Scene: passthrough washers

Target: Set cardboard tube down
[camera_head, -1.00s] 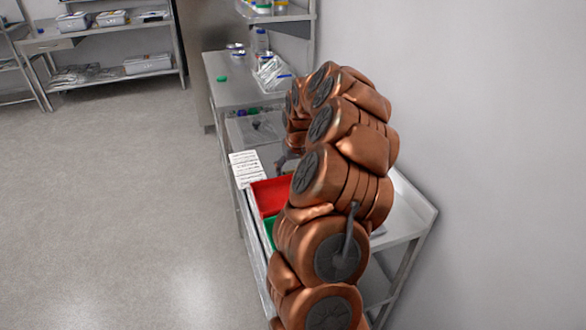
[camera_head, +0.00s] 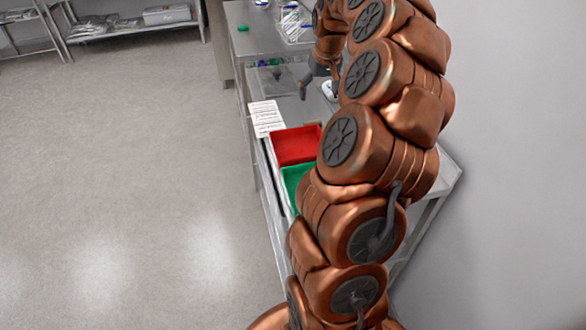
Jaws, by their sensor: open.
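I cannot make out a cardboard tube in the head view; it may be hidden behind my arm or too small to tell. My gripper (camera_head: 318,88) is at the far end of my copper arm, above the steel bench beyond the red bin. Its dark fingers are spread open, and I see nothing held between them. A small whitish item (camera_head: 328,91) shows beside the right finger, partly hidden; I cannot tell what it is.
A red bin (camera_head: 296,146) and a green bin (camera_head: 292,181) sit on the bench's left side, with white labelled cards (camera_head: 266,116) beyond them. A green cap (camera_head: 243,28) lies on the far counter. My arm hides much of the bench's right. Open floor lies left.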

